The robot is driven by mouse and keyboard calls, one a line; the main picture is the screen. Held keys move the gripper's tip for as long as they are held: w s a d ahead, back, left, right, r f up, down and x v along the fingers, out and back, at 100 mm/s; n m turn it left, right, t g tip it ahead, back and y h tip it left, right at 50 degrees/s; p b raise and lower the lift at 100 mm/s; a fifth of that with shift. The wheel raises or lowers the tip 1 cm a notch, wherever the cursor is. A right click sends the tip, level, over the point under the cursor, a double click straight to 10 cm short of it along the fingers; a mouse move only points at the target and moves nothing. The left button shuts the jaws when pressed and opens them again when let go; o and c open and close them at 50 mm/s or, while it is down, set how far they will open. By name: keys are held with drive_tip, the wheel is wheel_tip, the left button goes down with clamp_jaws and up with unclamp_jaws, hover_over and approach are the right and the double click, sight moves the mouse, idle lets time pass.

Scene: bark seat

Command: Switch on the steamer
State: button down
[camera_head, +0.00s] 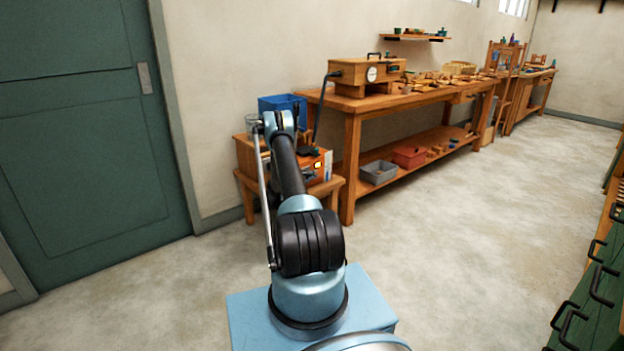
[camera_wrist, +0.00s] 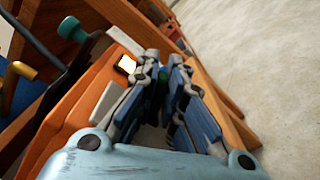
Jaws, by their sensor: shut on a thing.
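The steamer, an orange box (camera_head: 325,160), sits on a low wooden stand, largely hidden behind my arm in the head view. In the wrist view its orange body (camera_wrist: 88,108) fills the left middle, with a small lit whitish-yellow panel (camera_wrist: 126,64) beside my left finger. My gripper (camera_wrist: 164,78) is at the steamer's front. Its fingers are closed around a small dark green part (camera_wrist: 163,84), which shows only partly between them. I cannot tell its full shape. In the head view the fingers are hidden behind my arm.
A workbench (camera_head: 349,135) stands right of the stand, bearing a wooden box (camera_head: 350,72) with a gauge and a dark hose (camera_head: 322,108). A blue bin (camera_head: 282,102) is behind my arm. Green drawers (camera_head: 598,310) stand at lower right. The floor between is clear.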

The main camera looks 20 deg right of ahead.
drive_tip(key=shift+f, duration=0.1)
drive_tip(key=c, duration=2)
unclamp_jaws()
drive_tip(key=shift+o, duration=0.2)
drive_tip(key=shift+a, duration=0.1)
drive_tip(key=v, duration=1.2)
